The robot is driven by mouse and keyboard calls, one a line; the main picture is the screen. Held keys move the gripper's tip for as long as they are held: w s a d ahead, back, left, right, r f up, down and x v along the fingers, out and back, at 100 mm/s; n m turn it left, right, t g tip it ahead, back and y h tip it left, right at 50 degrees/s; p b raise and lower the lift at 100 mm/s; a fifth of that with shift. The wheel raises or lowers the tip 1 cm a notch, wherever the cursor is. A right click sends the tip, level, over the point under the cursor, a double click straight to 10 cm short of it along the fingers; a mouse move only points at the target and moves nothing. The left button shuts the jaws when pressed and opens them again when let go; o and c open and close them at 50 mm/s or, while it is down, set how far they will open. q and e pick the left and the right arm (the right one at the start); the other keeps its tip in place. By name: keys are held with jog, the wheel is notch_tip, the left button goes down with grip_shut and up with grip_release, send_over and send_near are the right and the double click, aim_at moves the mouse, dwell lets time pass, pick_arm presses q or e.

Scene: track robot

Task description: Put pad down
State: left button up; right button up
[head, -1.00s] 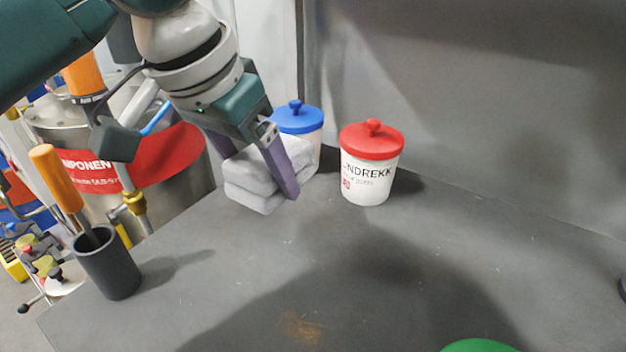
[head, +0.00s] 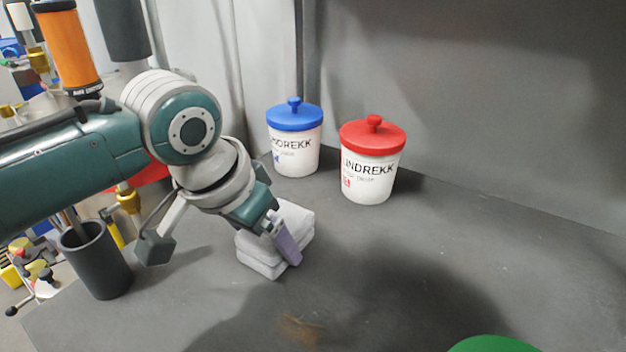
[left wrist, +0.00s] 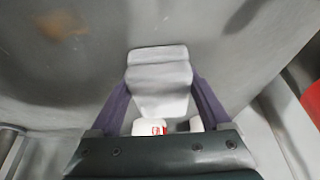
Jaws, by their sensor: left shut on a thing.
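A light grey, folded pad (head: 295,222) is in my left gripper (head: 285,243), near the left middle of the grey table (head: 400,280). One purple finger shows across its near side in the head view. In the left wrist view the pad (left wrist: 158,80) sits between both purple fingers (left wrist: 160,98), which are shut on its sides. The pad is low over the table; I cannot tell whether it touches the surface. My right gripper is not in view.
A blue-lidded white pot (head: 295,145) and a red-lidded white pot (head: 370,170) stand behind the pad. A dark cup (head: 97,262) stands at the left edge. A green round thing (head: 495,344) is at the front. The middle and right of the table are clear.

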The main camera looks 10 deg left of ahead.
pick_arm(q)
jog(key=shift+f, duration=0.2)
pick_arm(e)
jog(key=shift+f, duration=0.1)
pick_arm(q)
jog(key=o, duration=1.4)
jog(key=shift+r, duration=0.1)
